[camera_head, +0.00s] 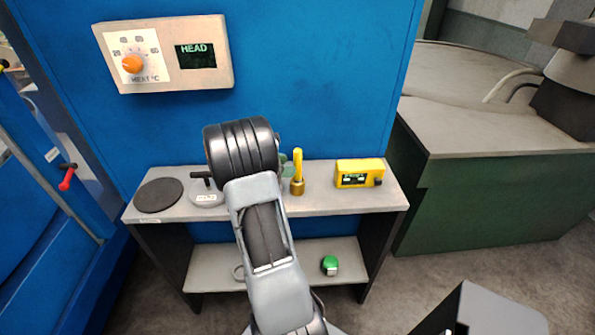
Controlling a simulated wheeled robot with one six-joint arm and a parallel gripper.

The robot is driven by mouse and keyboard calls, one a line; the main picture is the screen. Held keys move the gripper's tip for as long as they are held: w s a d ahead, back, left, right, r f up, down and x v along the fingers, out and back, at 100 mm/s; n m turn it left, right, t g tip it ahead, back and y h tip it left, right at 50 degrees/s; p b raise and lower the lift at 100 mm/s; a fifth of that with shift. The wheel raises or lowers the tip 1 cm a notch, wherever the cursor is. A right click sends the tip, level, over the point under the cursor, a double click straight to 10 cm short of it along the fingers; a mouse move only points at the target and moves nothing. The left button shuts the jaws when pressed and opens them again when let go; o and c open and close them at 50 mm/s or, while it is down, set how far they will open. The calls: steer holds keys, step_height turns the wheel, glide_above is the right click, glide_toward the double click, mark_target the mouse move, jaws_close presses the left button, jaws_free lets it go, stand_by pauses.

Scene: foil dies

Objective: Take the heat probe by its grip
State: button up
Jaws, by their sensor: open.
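A yellow upright handle on a brass-coloured base (298,174) stands on the grey shelf top, just right of my arm. A yellow box with a small dark display and a dark knob at its right end (360,173) sits farther right on the same shelf. I cannot tell for sure which of the two is the heat probe. My arm reaches up over the shelf's front edge, and its dark wrist covers the middle of the shelf. My gripper is hidden behind the wrist, so its fingers and anything between them do not show.
The shelf top (335,203) also holds a black disc (159,195) and a grey disc with a label and dark handle (206,196). Something greenish is partly hidden by my wrist. A green item (330,265) is on the lower shelf. A blue panel with a dial box (165,55) stands behind.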

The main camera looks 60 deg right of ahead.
mark_target(298, 171)
steer(key=shift+p+x, duration=0.7)
steer(key=shift+x, duration=1.85)
steer(key=shift+s+a, duration=0.1)
steer(key=shift+c, duration=0.3)
